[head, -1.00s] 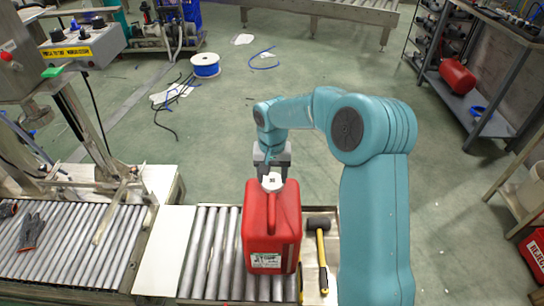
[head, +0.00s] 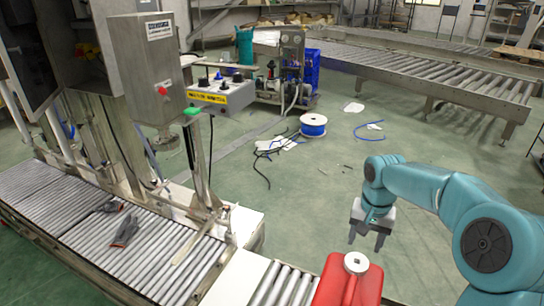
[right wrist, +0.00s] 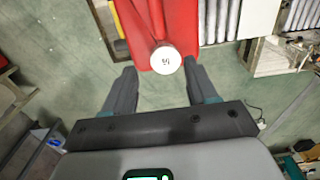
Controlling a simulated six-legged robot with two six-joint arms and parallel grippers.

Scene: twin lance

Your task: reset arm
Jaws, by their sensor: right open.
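My right gripper (head: 369,239) is open and empty, with its fingers pointing down. In the head view it hangs above and just beyond the red jerrycan (head: 338,287), apart from it. The jerrycan has a white cap (head: 356,262) and stands at the bottom edge of the view, its lower part cut off. In the right wrist view the two open fingers (right wrist: 163,90) show on either side of the white cap (right wrist: 165,60), with nothing between them in their grip. My left gripper is in no view.
Roller conveyor (head: 130,245) runs along the left, with gloves (head: 124,230) on it. A machine frame with a grey box (head: 148,65) stands above it. A white and blue cable spool (head: 313,125) and loose cables lie on the open green floor.

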